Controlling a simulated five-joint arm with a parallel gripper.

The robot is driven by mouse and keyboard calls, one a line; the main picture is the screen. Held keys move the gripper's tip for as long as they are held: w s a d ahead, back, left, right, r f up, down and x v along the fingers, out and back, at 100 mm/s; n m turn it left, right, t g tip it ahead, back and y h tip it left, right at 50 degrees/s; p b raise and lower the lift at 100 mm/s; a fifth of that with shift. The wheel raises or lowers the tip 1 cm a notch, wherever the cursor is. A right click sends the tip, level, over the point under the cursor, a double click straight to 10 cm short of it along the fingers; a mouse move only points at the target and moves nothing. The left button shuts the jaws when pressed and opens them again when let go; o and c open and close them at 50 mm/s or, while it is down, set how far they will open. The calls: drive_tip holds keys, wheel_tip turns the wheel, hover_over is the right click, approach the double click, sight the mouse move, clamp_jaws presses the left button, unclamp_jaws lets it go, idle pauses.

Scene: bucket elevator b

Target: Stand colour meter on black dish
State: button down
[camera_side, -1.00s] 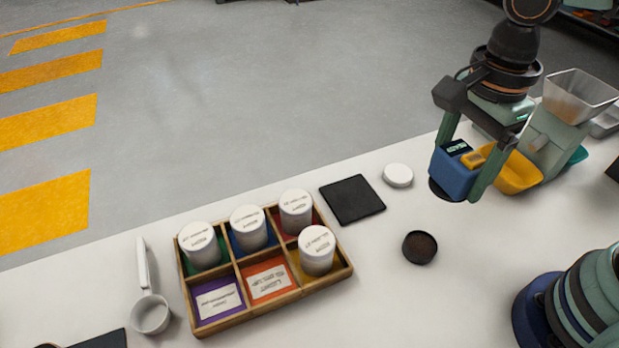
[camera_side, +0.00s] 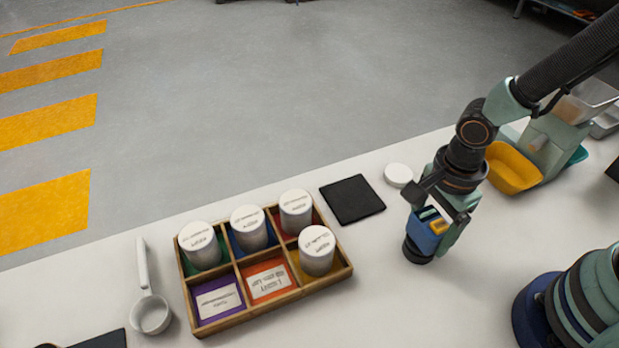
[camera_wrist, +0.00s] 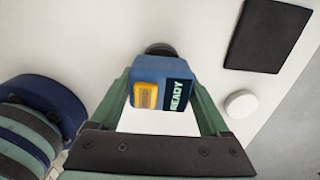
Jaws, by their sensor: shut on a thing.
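The colour meter (camera_side: 424,236) is a blue block with a yellow button and a dark foot. My gripper (camera_side: 432,230) is shut on it, one finger on each side. I cannot tell whether the foot touches the dish. In the wrist view the meter (camera_wrist: 148,70) shows a lit READY display between my fingers, and a dark round part (camera_wrist: 160,48) shows just beyond it.
A black square pad (camera_side: 352,200) and a white round lid (camera_side: 398,175) lie behind and left of the meter. A wooden tray (camera_side: 262,306) with white jars stands left. A white scoop (camera_side: 150,312) lies further left. A yellow bin (camera_side: 514,168) stands at the back right.

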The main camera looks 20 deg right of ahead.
drive_tip(key=shift+f, duration=0.3)
drive_tip(key=shift+f, duration=0.2)
unclamp_jaws()
